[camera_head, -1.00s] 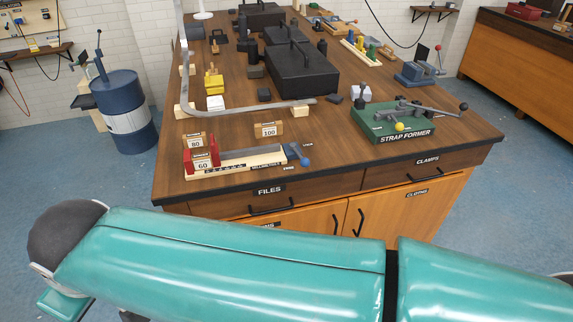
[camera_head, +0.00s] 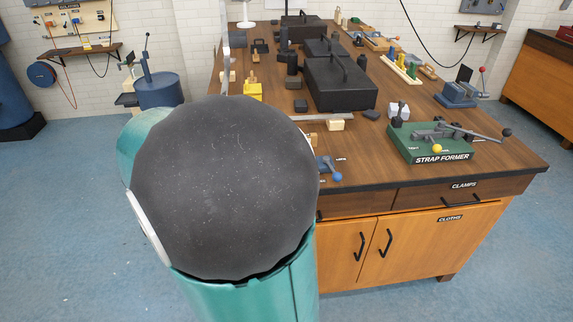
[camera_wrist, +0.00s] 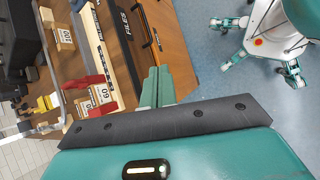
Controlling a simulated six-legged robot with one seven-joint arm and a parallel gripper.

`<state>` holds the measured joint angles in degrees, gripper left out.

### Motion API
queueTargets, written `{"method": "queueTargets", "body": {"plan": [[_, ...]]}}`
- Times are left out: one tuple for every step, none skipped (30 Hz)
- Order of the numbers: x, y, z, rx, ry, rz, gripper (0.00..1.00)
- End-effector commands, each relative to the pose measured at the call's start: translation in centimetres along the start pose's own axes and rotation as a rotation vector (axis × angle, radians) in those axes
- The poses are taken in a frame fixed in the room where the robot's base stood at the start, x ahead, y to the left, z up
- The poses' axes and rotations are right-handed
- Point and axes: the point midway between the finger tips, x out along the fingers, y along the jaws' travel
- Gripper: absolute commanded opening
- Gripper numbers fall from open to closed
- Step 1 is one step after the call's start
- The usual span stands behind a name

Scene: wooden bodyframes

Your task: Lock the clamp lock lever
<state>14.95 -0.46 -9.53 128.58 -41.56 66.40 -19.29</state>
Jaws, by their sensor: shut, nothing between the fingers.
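The blue clamp lever (camera_head: 329,169) with a round knob shows in the head view at the bench's near edge, just right of my arm's dark joint. Most of its clamp fixture is hidden behind my arm. In the wrist view, the fixture's pale wooden base (camera_wrist: 94,32) and red blocks (camera_wrist: 90,81) show at left, and a bit of blue (camera_wrist: 77,5), perhaps the lever, is cut off at the top edge. My gripper (camera_wrist: 157,76) shows its teal fingers shut and empty, in front of the bench's drawer side and apart from the fixture. It is hidden in the head view.
The green strap former (camera_head: 432,145) stands right of the lever on the bench. Black cases (camera_head: 340,85) and a bent metal strip (camera_head: 330,117) lie behind. Drawers (camera_head: 460,192) front the bench. The blue floor (camera_head: 90,230) is open at left.

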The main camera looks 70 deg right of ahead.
Motion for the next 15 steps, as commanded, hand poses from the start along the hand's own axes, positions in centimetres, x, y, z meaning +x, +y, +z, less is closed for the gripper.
{"method": "queueTargets", "body": {"plan": [[2.0,1.3,0.4,-0.044,-0.087,0.006,0.00],[3.1,2.1,0.8,-0.072,-0.134,0.012,0.00],[4.3,3.1,1.2,-0.111,-0.196,0.021,0.00],[5.4,3.9,1.6,-0.140,-0.244,0.025,0.00],[6.4,4.6,1.9,-0.172,-0.291,0.029,0.00],[7.7,5.5,2.4,-0.213,-0.354,0.033,0.00],[8.7,6.2,2.8,-0.245,-0.400,0.035,0.00],[9.6,6.9,3.2,-0.276,-0.445,0.037,0.00],[10.8,7.7,3.7,-0.318,-0.502,0.038,0.00],[11.6,8.3,4.0,-0.348,-0.542,0.039,0.00],[12.3,8.8,4.3,-0.376,-0.579,0.039,0.00],[13.2,9.4,4.7,-0.410,-0.622,0.039,0.00],[13.7,9.8,4.9,-0.432,-0.650,0.039,0.00],[14.2,10.2,5.1,-0.451,-0.675,0.039,0.00],[14.8,10.5,5.3,-0.475,-0.702,0.039,0.00]]}}
